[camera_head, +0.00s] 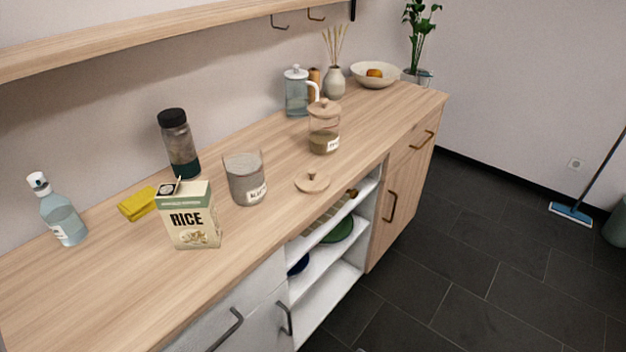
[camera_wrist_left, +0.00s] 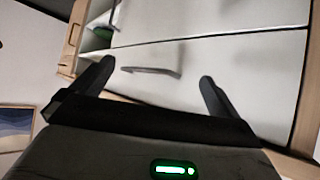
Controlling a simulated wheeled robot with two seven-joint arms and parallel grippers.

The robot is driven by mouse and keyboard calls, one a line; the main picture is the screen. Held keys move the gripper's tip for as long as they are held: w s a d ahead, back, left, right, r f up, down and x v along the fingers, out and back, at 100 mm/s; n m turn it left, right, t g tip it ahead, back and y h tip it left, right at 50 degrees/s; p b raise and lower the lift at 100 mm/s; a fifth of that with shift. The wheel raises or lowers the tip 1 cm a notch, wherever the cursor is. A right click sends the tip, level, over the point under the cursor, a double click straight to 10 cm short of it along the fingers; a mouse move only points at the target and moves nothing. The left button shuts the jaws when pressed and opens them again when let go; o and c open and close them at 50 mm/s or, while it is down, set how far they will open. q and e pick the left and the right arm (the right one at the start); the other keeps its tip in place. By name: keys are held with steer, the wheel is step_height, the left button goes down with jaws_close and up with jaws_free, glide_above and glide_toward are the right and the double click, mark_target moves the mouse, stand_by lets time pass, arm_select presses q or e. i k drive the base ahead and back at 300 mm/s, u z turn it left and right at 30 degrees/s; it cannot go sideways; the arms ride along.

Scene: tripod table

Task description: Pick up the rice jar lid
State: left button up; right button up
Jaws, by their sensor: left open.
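A round wooden lid (camera_head: 312,181) with a small knob lies on the wooden counter near its front edge. An open glass jar (camera_head: 245,180) with a white label and grey-white contents stands just left of it, without a lid. A second glass jar (camera_head: 324,128) wears a wooden lid and stands behind, to the right. A rice box (camera_head: 191,218) stands left of the open jar. My left gripper (camera_wrist_left: 157,72) shows only in the left wrist view; it is open and empty, facing the cabinet drawer fronts. The lid is not in that view.
The counter (camera_head: 120,290) is clear at front left. A blue bottle (camera_head: 58,212), yellow sponge (camera_head: 138,203), dark-capped bottle (camera_head: 178,145), glass pitcher (camera_head: 297,92), vase (camera_head: 334,83) and bowl (camera_head: 375,75) stand towards the wall. A shelf (camera_head: 150,42) overhangs the back.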

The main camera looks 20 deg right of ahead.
mark_target(312, 181)
steer(key=k, duration=0.5)
steer(key=z, duration=1.6)
steer(key=i, duration=1.6)
steer(key=u, duration=2.6)
